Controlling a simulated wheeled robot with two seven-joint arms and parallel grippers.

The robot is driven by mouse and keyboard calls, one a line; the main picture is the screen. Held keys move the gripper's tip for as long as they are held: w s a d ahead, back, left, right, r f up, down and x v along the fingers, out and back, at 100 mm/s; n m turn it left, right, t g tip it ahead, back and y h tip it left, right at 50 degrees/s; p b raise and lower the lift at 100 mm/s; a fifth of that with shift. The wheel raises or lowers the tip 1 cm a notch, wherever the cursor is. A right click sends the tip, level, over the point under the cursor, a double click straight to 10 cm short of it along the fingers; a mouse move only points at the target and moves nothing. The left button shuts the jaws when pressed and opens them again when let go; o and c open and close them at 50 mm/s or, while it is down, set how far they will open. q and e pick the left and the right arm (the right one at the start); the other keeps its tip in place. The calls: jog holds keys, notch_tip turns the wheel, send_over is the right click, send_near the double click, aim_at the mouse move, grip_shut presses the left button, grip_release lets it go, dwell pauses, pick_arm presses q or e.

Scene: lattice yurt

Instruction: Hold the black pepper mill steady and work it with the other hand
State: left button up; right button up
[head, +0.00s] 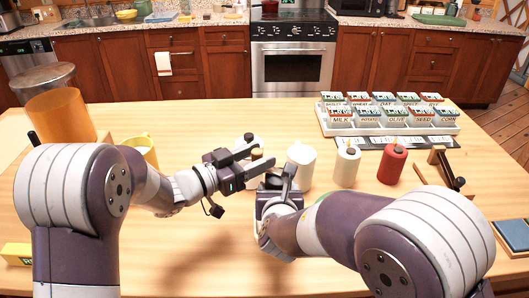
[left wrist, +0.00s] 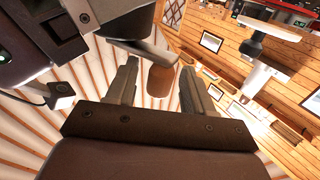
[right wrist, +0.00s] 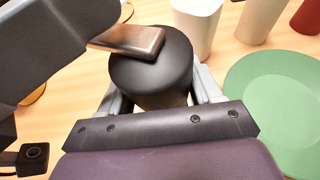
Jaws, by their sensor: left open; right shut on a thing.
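The black pepper mill (right wrist: 150,75) stands between the fingers of my right gripper (right wrist: 152,95), which is shut on its dark body. In the head view the right gripper (head: 277,190) is low over the table, and the mill is mostly hidden by the grippers. My left gripper (head: 250,155) is open just above it, coming in from the left.
A white cup (head: 301,166), a white bottle (head: 347,166) and a red bottle (head: 392,164) stand just right of the grippers. A green plate (right wrist: 275,105) lies beside the right gripper. A rack of labelled boxes (head: 390,130) is behind. A yellow mug (head: 142,150) stands left.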

pick_arm(q)
jog(key=shift+x, duration=1.15)
jog(key=c, duration=1)
jog(key=shift+o, duration=0.2)
jog(key=shift+g, duration=0.3)
jog(key=shift+w+d+r+m+g+h, duration=0.15)
jog(key=shift+d+m+g+h, duration=0.45)
jog(key=shift+m+g, duration=1.8)
jog(key=shift+w+d+f+m+g+h, duration=0.1)
jog(key=shift+w+d+m+g+h, duration=0.2)
jog(key=shift+d+m+g, duration=1.95)
jog(key=shift+w+a+r+m+g+h, duration=0.15)
jog(key=shift+a+m+g+h, duration=0.85)
jog(key=shift+g, duration=2.75)
jog(key=shift+d+f+m+y, duration=0.15)
jog(key=shift+d+m+y, duration=0.3)
jog(key=shift+y, duration=0.15)
